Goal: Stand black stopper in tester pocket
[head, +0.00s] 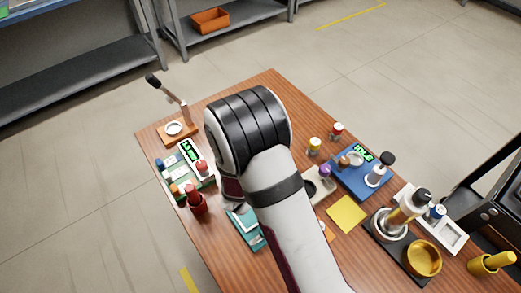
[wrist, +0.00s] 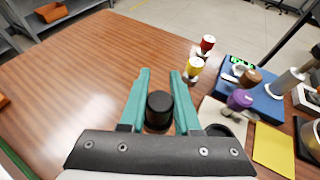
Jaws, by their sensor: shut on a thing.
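My gripper (wrist: 159,85) shows two teal fingers in the wrist view, closed around a black stopper (wrist: 159,108). The stopper's dark round top shows between the fingers; its lower part is hidden. In the head view my arm hides the stopper and most of the gripper. A blue device (head: 350,181) with a green-lit display stands right of my arm; it also shows in the wrist view (wrist: 270,103). A pale plate with a dark round opening (wrist: 219,130) lies right of the fingers. I cannot tell which holder is the tester pocket.
A purple-topped piece (wrist: 239,98) stands near the plate. Yellow (wrist: 194,68) and red (wrist: 207,44) capped vials stand beyond. A yellow note (head: 346,214) lies to the right. A rack (head: 178,176) is at left. The table (wrist: 85,70) is clear at the wrist view's left.

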